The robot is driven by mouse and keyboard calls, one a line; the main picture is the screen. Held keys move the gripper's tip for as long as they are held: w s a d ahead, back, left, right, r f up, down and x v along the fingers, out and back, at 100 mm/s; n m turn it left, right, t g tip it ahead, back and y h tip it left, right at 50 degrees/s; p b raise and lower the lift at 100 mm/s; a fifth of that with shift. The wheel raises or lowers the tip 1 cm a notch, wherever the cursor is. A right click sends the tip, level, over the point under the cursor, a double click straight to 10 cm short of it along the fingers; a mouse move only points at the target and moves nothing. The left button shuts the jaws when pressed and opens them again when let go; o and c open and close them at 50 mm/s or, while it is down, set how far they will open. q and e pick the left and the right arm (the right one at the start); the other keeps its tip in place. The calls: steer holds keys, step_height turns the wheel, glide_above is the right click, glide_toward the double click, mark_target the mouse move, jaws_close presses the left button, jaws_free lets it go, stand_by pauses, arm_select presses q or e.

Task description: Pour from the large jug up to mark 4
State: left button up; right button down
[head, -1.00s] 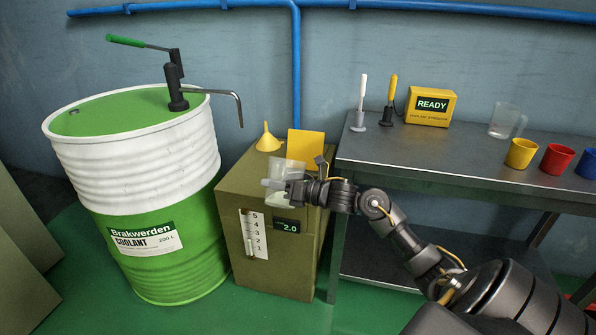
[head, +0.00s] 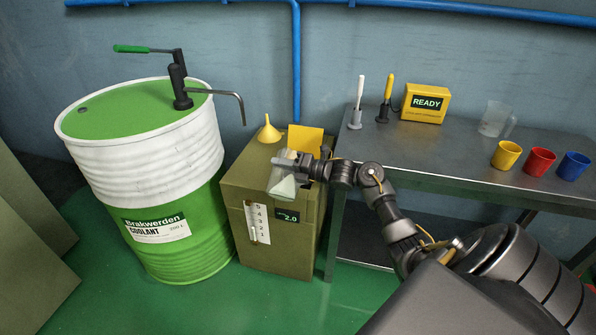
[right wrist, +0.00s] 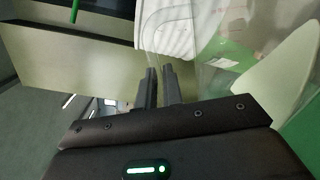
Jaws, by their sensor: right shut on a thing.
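The large jug (head: 283,185), clear with pale liquid in it, is held in the air by my right gripper (head: 303,166) over the front part of the olive tank (head: 236,178). The jug looks tilted. My right gripper is shut on it; in the right wrist view the fingers (right wrist: 158,88) close on the clear jug wall, and the pale liquid (right wrist: 285,78) slants at the right. The tank's front has a gauge (head: 257,222) marked 1 to 5 and a display (head: 287,216) reading 2.0. The tank's opening is not visible. My left gripper is out of view.
A yellow funnel (head: 268,130) and a yellow flap (head: 305,139) are on the tank top. A coolant drum (head: 150,170) with a pump stands left. The bench (head: 440,155) at right holds two probes, a yellow READY box (head: 424,103), a smaller clear jug (head: 494,118) and three coloured cups.

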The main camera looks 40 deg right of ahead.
mark_target(285, 152)
steer(key=shift+w+d+r+m+p, duration=0.3)
steer(key=shift+w+d+m+p, duration=0.15)
steer(key=shift+d+m+p, duration=0.2)
steer(key=shift+w+d+r+m, duration=0.25)
steer(key=shift+w+d+r, duration=0.05)
steer(key=shift+d+r, duration=0.2)
steer(key=shift+w+d+r+m, duration=0.2)
steer(key=shift+w+d+r, duration=0.1)
steer(key=shift+d+r, duration=0.2)
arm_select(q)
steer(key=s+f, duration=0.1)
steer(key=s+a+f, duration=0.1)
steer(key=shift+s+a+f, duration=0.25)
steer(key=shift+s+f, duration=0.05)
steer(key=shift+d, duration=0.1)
arm_select(e)
steer(key=shift+s+a+r, duration=0.15)
steer(key=shift+a, duration=0.1)
steer(key=shift+a+r, duration=0.2)
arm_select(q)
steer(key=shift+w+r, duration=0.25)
arm_select(e)
steer(key=shift+r+m, duration=0.2)
steer(key=shift+m, duration=0.2)
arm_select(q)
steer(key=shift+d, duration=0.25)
arm_select(e)
steer(key=shift+d+r, duration=0.2)
steer(key=shift+m, duration=0.3)
